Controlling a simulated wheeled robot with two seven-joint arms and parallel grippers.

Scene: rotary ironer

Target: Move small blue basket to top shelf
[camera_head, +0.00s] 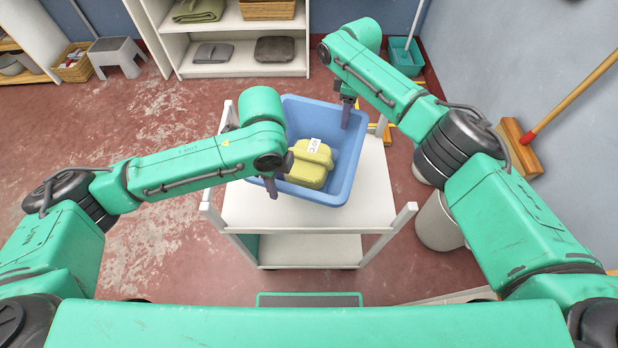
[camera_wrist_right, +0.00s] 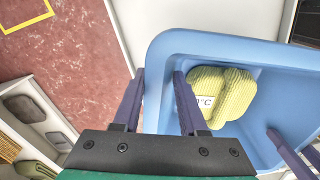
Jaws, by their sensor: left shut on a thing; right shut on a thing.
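The small blue basket (camera_head: 348,172) sits on the top of a white cart (camera_head: 285,215). My right gripper (camera_head: 346,115) is shut on the far-right wall. In the right wrist view the right gripper (camera_wrist_right: 158,95) has one finger outside and one inside the blue rim (camera_wrist_right: 225,42). The left gripper's fingers (camera_wrist_right: 290,152) also show there.
A white shelf unit (camera_head: 235,66) at the back holds a folded green towel, a wicker basket and grey items. A grey stool (camera_head: 116,56) stands back left. Floor left of the cart is clear.

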